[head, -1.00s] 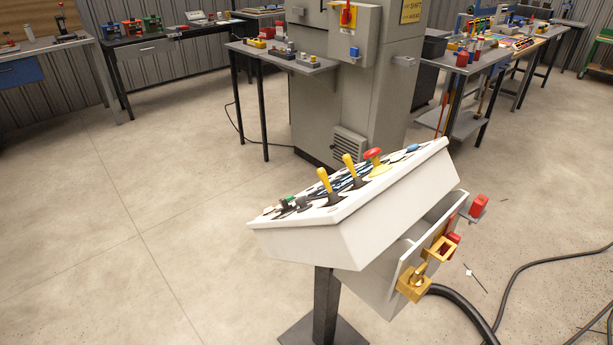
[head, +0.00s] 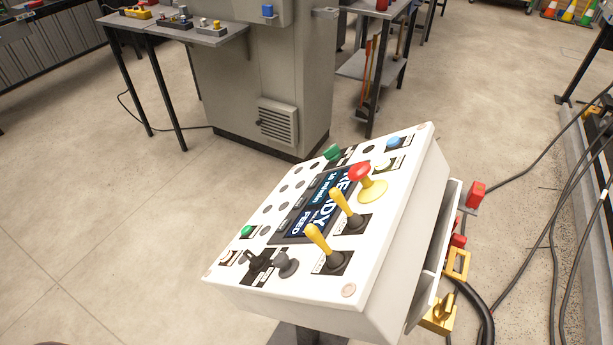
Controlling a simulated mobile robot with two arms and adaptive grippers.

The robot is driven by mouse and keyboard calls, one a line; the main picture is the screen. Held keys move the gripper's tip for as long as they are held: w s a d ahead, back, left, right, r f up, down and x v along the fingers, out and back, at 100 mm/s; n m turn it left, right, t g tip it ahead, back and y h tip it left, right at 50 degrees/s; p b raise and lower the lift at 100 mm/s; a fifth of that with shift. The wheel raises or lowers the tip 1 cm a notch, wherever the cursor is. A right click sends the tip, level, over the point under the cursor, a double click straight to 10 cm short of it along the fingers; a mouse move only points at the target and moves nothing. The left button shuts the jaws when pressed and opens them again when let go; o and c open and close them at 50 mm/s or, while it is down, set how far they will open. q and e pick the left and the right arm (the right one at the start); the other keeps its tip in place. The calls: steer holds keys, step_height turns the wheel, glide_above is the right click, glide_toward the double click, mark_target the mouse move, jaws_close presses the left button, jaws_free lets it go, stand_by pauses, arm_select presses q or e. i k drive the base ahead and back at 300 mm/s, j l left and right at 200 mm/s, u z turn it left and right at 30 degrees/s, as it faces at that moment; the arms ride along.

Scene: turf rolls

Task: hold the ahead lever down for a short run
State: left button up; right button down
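A white control console (head: 330,292) stands on a post in the middle of the head view, its panel tilted. Two yellow levers rise from dark bases near its right edge: a nearer lever (head: 318,240) and a farther lever (head: 341,203). Their labels are too small to read, so I cannot tell which is the ahead lever. A red mushroom button on a yellow base (head: 362,176) sits beyond them. A dark screen (head: 316,206) shows "READY" and "FEED". Neither of my grippers is in view.
A grey machine cabinet (head: 262,75) stands behind the console, with a grey side table (head: 200,33) left of it. A red block (head: 475,194) and yellow brackets stick out at the console's right side. Black cables lie on the right floor. The left floor is clear.

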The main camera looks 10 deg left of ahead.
mark_target(335, 259)
steer(key=i+j+z, duration=0.2)
steer(key=j+z, duration=0.15)
steer(key=j, duration=0.15)
steer(key=i+j+z, duration=0.2)
steer(key=j+z, duration=0.2)
steer(key=j, duration=0.15)
steer(key=j+z, duration=0.35)
steer(key=j, duration=0.25)
steer(key=j+z, duration=0.35)
steer(key=j, duration=0.25)
steer(key=j+z, duration=0.35)
steer(key=j, duration=0.3)
steer(key=k+j+z, duration=0.2)
steer(key=j+z, duration=0.2)
steer(key=j, duration=0.15)
steer(key=k+j+z, duration=0.2)
steer(key=j+z, duration=0.15)
steer(key=j, duration=0.2)
